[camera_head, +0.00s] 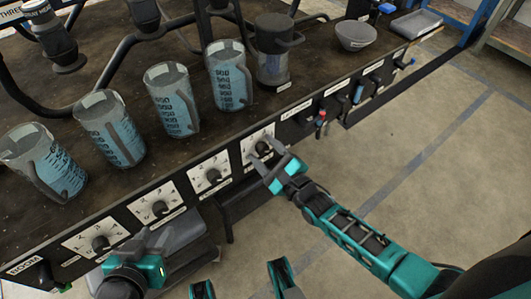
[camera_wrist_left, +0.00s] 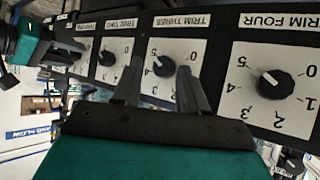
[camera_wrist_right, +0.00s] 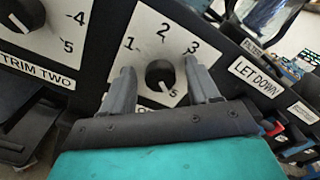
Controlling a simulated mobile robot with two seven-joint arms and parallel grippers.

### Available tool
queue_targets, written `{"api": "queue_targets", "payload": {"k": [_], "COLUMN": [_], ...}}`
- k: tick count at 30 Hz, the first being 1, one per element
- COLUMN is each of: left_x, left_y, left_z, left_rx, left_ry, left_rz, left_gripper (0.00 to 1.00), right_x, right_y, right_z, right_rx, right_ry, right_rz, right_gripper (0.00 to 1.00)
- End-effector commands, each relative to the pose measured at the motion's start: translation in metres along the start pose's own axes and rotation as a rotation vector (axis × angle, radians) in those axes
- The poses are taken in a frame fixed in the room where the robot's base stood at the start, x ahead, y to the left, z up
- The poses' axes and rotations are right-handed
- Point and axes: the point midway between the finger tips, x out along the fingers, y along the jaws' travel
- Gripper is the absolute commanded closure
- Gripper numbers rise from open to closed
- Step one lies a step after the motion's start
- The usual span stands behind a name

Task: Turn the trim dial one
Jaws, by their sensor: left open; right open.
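The trim one dial is a black knob (camera_wrist_right: 160,75) on a white numbered plate, the rightmost of the row in the head view (camera_head: 262,148). Its label is mostly hidden behind my right gripper in the right wrist view. My right gripper (camera_head: 268,156) is open at this dial. In the right wrist view its fingers (camera_wrist_right: 158,70) stand on either side of the knob; I cannot tell whether they touch it. The knob's white mark points down, slightly right. My left gripper (camera_wrist_left: 160,80) is open and empty, in front of the trim three plate.
The trim two (camera_head: 213,176), trim three (camera_head: 160,209) and trim four (camera_head: 100,243) dials run leftward along the bench front. Several blue-marked jugs (camera_head: 172,98) stand on the bench above. The let down label (camera_wrist_right: 256,78) is right of trim one. The floor (camera_head: 400,180) in front is clear.

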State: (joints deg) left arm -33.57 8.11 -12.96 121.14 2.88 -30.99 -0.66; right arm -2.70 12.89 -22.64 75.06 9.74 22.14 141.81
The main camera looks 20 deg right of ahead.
Motion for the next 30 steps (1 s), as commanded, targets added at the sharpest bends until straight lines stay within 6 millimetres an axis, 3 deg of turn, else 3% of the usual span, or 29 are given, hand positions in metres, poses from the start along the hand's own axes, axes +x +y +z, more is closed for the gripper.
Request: {"api": "queue_targets", "payload": {"k": [8, 25, 30], "left_x": [0.0002, 0.0004, 0.0006], "left_y": [0.001, -0.0006, -0.0012], "left_z": [-0.0052, -0.0044, -0.0033], "left_rx": [-0.001, 0.003, 0.004], "left_ry": [0.012, 0.012, 0.009], "left_rz": [0.001, -0.001, -0.002], "left_gripper": [0.57, 0.57, 0.57], "right_x": [0.0012, 0.0009, 0.0008], "right_y": [0.0, 0.0001, 0.0001], "right_z": [-0.0001, -0.0001, -0.0001], "right_rx": [0.0, 0.0, -0.006], "right_ry": [0.001, 0.001, 0.001], "right_rz": [0.001, 0.001, 0.001], "right_gripper": [0.4, 0.94, 0.96]}}
